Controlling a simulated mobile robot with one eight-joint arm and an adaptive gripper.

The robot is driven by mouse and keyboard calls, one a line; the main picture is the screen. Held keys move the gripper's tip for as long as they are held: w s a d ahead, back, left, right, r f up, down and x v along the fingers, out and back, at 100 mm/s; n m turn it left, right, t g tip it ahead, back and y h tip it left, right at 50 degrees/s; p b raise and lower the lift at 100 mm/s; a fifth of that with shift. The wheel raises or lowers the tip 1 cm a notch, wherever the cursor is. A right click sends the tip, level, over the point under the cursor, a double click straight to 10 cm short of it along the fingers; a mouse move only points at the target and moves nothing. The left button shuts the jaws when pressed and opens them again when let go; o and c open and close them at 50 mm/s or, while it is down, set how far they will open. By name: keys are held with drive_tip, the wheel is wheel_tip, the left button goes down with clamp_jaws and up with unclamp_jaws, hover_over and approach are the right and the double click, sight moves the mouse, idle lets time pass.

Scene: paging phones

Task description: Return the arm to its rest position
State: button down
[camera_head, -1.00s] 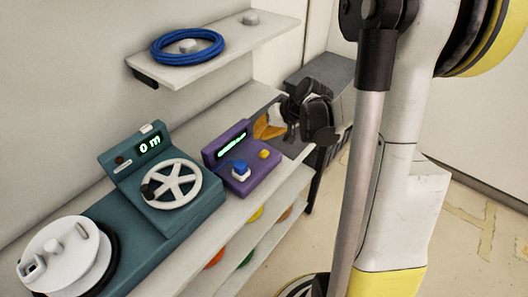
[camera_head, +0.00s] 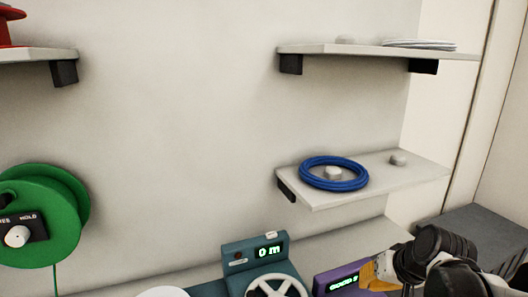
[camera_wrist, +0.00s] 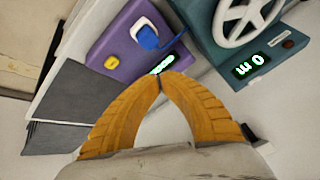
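My gripper (camera_head: 370,279) is at the lower right of the head view, in front of the purple box (camera_head: 336,281). In the wrist view its two orange fingers (camera_wrist: 160,80) curve together and their tips meet, with nothing seen between them. The purple box (camera_wrist: 125,42) lies beyond the fingertips there, with a blue plug or knob (camera_wrist: 148,38) and a yellow button (camera_wrist: 111,61). The teal machine (camera_head: 254,252) with a white handwheel (camera_head: 277,288) reads "0 m".
A blue cable coil (camera_head: 333,173) lies around a peg on the lower right shelf (camera_head: 400,176). A white coil (camera_head: 420,44) lies on the upper shelf. A green reel (camera_head: 45,215) hangs at left. A dark grey surface (camera_head: 478,232) is at right.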

drive_tip(key=s+a+r+n+h, duration=0.1)
drive_tip(key=s+a+r, duration=0.1)
drive_tip(key=s, duration=0.4)
drive_tip(key=s+a+r+n+t, duration=0.1)
drive_tip(key=s+a+r, duration=0.1)
drive_tip(key=s+a, duration=0.2)
drive_tip(key=s, duration=0.2)
drive_tip(key=shift+s+a+h, duration=0.35)
drive_tip(key=shift+h, duration=0.05)
